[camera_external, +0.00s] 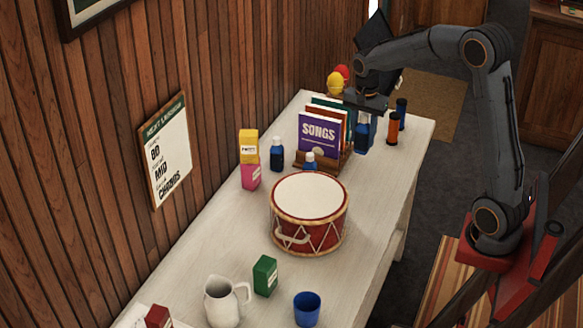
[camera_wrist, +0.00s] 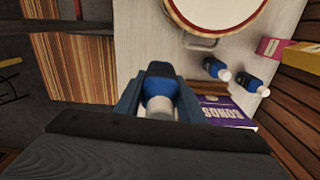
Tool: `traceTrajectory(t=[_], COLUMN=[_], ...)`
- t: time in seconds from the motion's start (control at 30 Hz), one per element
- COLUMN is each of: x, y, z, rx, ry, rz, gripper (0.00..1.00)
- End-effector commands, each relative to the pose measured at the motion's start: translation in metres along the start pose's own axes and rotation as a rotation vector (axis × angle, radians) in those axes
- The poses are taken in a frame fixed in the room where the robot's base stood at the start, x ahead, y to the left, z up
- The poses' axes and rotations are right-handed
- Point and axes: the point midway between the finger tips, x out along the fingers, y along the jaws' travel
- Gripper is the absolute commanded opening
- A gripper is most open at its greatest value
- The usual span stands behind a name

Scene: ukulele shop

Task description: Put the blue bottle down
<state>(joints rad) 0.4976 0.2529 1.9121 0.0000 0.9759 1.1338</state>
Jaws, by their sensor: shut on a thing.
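My gripper (camera_external: 366,108) is at the far end of the table, shut on a blue bottle (camera_external: 362,138) with a dark blue body. The bottle hangs upright below the jaws, just right of the songbook rack. I cannot tell whether its base touches the tabletop. In the wrist view the bottle (camera_wrist: 158,88) sits between the two fingers, its pale cap towards the camera. Two similar blue bottles stand apart from it: one (camera_external: 277,156) left of the rack, and one (camera_external: 310,162) in front of it, partly hidden by the drum.
The songbook rack (camera_external: 318,130) is close on the left, and dark and orange cylinders (camera_external: 393,130) are close on the right. A red drum (camera_external: 308,215) fills the middle of the white table (camera_external: 385,205). Yellow (camera_external: 249,146) and pink (camera_external: 250,176) boxes stand near the wall.

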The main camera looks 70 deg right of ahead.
Motion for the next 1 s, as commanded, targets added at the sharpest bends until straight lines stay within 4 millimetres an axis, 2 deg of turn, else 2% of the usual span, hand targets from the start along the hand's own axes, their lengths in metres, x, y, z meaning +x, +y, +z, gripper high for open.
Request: traceTrajectory(t=[0.27, 0.37, 0.47, 0.6, 0.7, 0.87, 1.0], x=[-0.002, -0.004, -0.005, -0.007, -0.008, -0.007, -0.006], y=[-0.066, -0.097, -0.134, -0.189, -0.223, -0.267, -0.295], z=[0.024, 0.038, 0.061, 0.105, 0.141, 0.207, 0.27], rx=[-0.012, -0.016, -0.023, -0.029, -0.035, -0.044, -0.05], ry=[0.0, 0.0, 0.0, 0.0, 0.0, 0.0, 0.0], rz=[-0.001, -0.001, -0.001, -0.002, -0.001, 0.0, 0.0], gripper=[0.09, 0.09, 0.09, 0.09, 0.09, 0.09, 0.09])
